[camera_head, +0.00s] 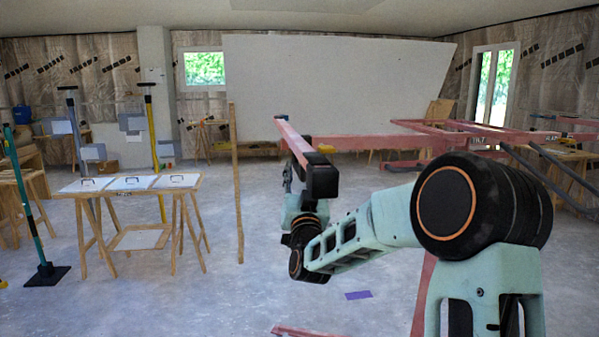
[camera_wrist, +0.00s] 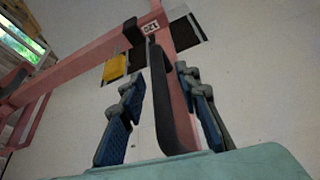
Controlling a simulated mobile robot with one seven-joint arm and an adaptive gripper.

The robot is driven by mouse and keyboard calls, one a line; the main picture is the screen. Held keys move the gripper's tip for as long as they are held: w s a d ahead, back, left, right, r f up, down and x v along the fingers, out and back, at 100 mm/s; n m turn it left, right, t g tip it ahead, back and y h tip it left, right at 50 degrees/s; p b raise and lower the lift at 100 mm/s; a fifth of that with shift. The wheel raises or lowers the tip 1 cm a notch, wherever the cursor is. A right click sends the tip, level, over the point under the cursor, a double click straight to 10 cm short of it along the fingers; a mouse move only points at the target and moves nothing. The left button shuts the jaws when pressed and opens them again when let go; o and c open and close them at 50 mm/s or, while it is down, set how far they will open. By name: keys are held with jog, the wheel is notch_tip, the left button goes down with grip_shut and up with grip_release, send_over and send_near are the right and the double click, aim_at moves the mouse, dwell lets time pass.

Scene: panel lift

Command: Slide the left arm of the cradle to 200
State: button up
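The left arm of the cradle is a pink bar (camera_head: 292,140) with a black end piece (camera_head: 322,176), extending toward me in the head view. In the wrist view its black-faced part (camera_wrist: 168,110) runs between the blue-padded fingers of my gripper (camera_wrist: 160,118). The fingers are open on either side of it, with a visible gap on the left; contact on the right is unclear. A white label reading 120 (camera_wrist: 150,27) shows beside a black collar (camera_wrist: 133,32) on the pink crossbar (camera_wrist: 85,62). In the head view my gripper is largely hidden behind the black end piece.
A large white panel (camera_head: 340,85) stands behind the pink lift frame (camera_head: 440,140). A wooden post (camera_head: 236,190) stands left of my gripper. A trestle table (camera_head: 128,184) is farther left. A purple patch (camera_head: 358,295) lies on open floor. A yellow piece (camera_wrist: 115,67) sits near the crossbar.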

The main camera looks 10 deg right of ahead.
grip_shut()
dwell(0.4)
